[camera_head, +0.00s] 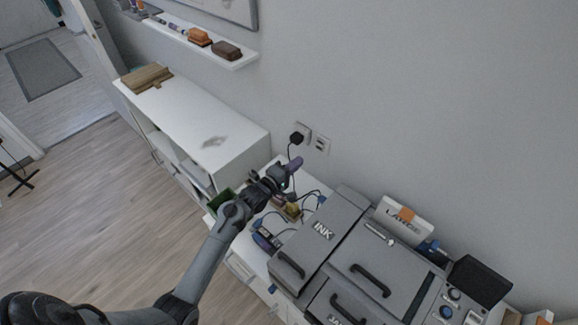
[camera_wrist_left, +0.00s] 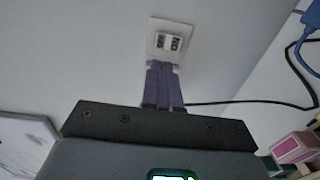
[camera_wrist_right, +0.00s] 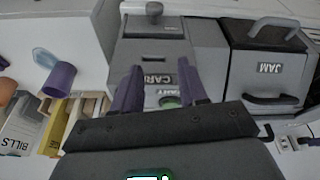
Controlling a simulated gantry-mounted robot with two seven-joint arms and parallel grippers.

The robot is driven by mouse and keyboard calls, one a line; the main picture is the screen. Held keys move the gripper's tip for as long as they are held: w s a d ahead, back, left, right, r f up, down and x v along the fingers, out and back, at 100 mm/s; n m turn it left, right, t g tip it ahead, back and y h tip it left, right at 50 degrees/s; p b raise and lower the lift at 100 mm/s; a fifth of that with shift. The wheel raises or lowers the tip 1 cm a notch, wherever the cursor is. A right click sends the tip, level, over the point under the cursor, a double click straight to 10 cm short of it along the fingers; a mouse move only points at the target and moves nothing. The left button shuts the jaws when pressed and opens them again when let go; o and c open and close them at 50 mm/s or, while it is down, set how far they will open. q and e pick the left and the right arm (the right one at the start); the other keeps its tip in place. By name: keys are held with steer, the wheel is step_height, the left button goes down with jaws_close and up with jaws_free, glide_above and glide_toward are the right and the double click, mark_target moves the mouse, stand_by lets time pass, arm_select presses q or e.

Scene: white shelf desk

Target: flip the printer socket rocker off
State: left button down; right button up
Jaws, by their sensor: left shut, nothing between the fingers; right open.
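A white wall plate with a black plug (camera_head: 297,138) sits above the desk in the head view. Just right of it is a second white plate (camera_head: 321,144) with dark details. My left gripper (camera_head: 294,163) is shut and empty, its purple fingers raised below the plates. In the left wrist view a plate with two small rocker-like parts (camera_wrist_left: 170,41) shows just past the shut fingertips (camera_wrist_left: 162,66). I cannot tell whether they touch or how the rockers are set. The grey printer (camera_head: 345,235) stands at lower right. My right gripper (camera_wrist_right: 160,75) is open and empty.
Cables and small items (camera_head: 285,210) crowd the desk beside the printer. A white shelf unit (camera_head: 200,125) stands left, under a wall ledge (camera_head: 205,40). In the right wrist view, grey machine parts (camera_wrist_right: 265,60) and a bills box (camera_wrist_right: 20,135) lie ahead.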

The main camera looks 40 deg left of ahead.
arm_select(q)
steer(key=shift+s+a+r, duration=0.1)
steer(key=shift+s+r, duration=0.05)
steer(key=shift+s, duration=1.4)
